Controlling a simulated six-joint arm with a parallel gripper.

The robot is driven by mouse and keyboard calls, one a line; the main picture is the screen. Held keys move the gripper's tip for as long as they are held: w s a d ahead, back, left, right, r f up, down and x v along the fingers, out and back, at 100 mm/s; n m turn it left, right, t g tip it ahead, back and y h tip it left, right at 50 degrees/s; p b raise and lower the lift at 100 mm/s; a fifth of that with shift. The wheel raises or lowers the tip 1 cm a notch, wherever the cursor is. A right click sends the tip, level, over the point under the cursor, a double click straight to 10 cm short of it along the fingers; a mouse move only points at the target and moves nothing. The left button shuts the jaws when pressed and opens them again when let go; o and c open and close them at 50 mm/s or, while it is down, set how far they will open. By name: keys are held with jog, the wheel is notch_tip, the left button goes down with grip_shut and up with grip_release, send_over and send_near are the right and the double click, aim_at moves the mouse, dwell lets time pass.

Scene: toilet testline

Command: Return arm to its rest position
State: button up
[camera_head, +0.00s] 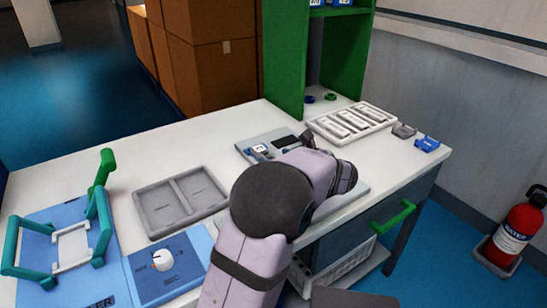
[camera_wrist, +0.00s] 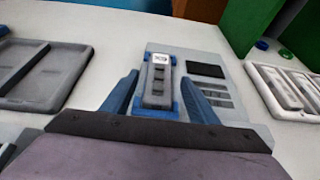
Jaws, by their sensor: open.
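My arm (camera_head: 262,205) reaches over the white worktable, and its end partly covers a grey test panel (camera_head: 262,137) in the head view. In the wrist view my gripper (camera_wrist: 160,88) is open. Its two blue fingers stand on either side of a small grey device (camera_wrist: 158,88) with a white label on top. The device sits upright in a blue holder on the grey panel, which also shows in the wrist view (camera_wrist: 232,92) with a dark screen. I see a gap between the fingers and the device. The fingertips are not clear in the head view.
A grey two-part tray (camera_head: 180,203), a blue station with teal handles (camera_head: 98,225) and a dial box (camera_head: 168,268) stand left. A white slotted tray (camera_head: 350,123) and small blue part (camera_head: 427,144) lie right. A green shelf (camera_head: 285,60) rises behind.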

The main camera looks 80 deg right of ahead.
jog(key=shift+s+a+r, duration=0.2)
jog(key=shift+s+a, duration=0.15)
jog(key=shift+a, duration=0.05)
